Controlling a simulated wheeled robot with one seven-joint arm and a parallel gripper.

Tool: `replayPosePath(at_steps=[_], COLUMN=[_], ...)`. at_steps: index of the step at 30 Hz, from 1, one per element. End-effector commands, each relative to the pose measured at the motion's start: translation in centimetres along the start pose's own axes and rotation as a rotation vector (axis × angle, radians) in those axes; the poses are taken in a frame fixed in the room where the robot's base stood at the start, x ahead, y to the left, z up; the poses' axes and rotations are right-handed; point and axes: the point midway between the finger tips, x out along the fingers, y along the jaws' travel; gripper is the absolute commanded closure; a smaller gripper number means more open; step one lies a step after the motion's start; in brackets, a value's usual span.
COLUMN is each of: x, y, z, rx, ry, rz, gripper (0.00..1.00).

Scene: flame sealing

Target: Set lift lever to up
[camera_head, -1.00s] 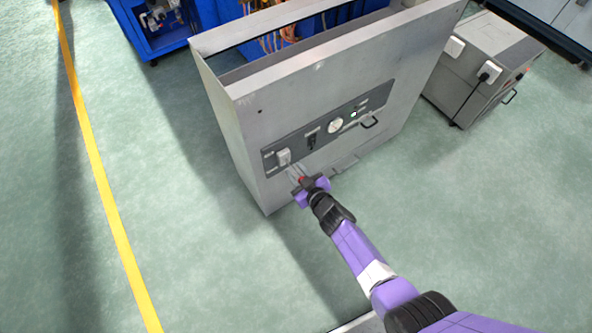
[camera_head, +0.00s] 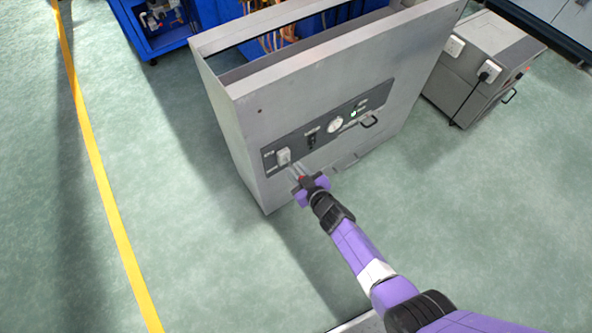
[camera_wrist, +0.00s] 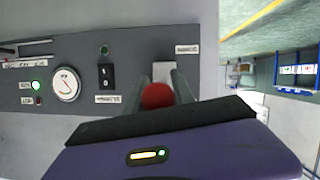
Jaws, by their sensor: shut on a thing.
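The lift lever shows as a round red knob (camera_wrist: 157,96) between my fingers in the wrist view. In the head view a small red spot (camera_head: 301,178) shows at my gripper. The pale lever mount (camera_head: 284,157) sits at the left end of the dark control panel (camera_head: 322,130), and part of it shows in the wrist view (camera_wrist: 163,68). My gripper (camera_head: 294,170) is at the panel's lower left, its two fingers closed around the lever from in front. The fingers hide the lever's shaft, so its exact tilt cannot be told.
The grey cabinet (camera_head: 235,125) stands on green floor. A grey box (camera_head: 480,65) stands at right. Floor left of the cabinet is clear.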

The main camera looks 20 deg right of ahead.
Motion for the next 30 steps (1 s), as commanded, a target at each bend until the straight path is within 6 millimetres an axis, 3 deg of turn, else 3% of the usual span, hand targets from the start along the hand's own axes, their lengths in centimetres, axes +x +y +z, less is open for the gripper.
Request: replayPosePath(at_steps=[10, 11, 13, 14, 23, 30], x=[0.1, 0.1, 0.1, 0.1, -0.1, -3.0], y=[0.2, 0.2, 0.2, 0.2, 0.1, 0.2], z=[-0.2, -0.2, -0.2, -0.2, -0.1, -0.4], rx=[0.001, 0.001, 0.001, 0.001, 0.0, 0.0], ry=[0.004, 0.004, 0.003, 0.003, 0.001, 0.0], rz=[0.004, 0.004, 0.003, 0.003, 0.001, 0.002], gripper=[1.0, 0.64, 0.51, 0.48, 0.48, 0.48])
